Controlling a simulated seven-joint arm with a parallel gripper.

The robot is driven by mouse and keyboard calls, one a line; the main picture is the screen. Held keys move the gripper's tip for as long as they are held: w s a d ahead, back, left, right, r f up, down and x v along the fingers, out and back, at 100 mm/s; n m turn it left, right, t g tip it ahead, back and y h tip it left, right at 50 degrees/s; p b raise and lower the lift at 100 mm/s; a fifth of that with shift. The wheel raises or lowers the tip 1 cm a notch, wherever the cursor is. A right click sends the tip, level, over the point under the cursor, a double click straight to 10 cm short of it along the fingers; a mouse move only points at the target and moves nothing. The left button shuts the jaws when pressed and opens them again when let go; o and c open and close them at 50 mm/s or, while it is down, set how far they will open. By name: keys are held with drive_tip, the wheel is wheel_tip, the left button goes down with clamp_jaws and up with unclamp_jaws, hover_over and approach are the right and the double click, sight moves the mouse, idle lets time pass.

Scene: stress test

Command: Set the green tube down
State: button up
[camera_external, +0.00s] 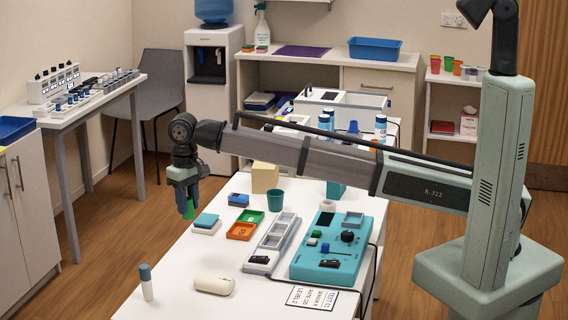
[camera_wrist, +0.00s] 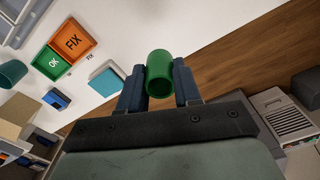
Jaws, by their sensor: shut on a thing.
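The green tube (camera_wrist: 159,72) sits between the two fingers of my gripper (camera_wrist: 160,88) in the wrist view, its open end facing the camera. In the external view my gripper (camera_external: 187,205) hangs at the left end of the arm, with a bit of the green tube (camera_external: 188,207) showing between its fingers. The gripper is shut on the tube. It is held in the air by the left edge of the white table (camera_external: 190,262); the wrist view shows wooden floor and table edge behind it. Most of the tube is hidden by the fingers in the external view.
Right of the gripper are a teal-topped block (camera_external: 206,222), an orange FIX tray (camera_external: 241,231), a green OK tray (camera_external: 251,216) and a teal cup (camera_external: 275,200).

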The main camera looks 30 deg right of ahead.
drive_tip(key=shift+f, duration=5.8)
drive_tip(key=shift+f, duration=0.1)
drive_tip(key=o, duration=1)
wheel_tip(320, 180, up, 12)
drive_tip(key=shift+r, duration=0.15)
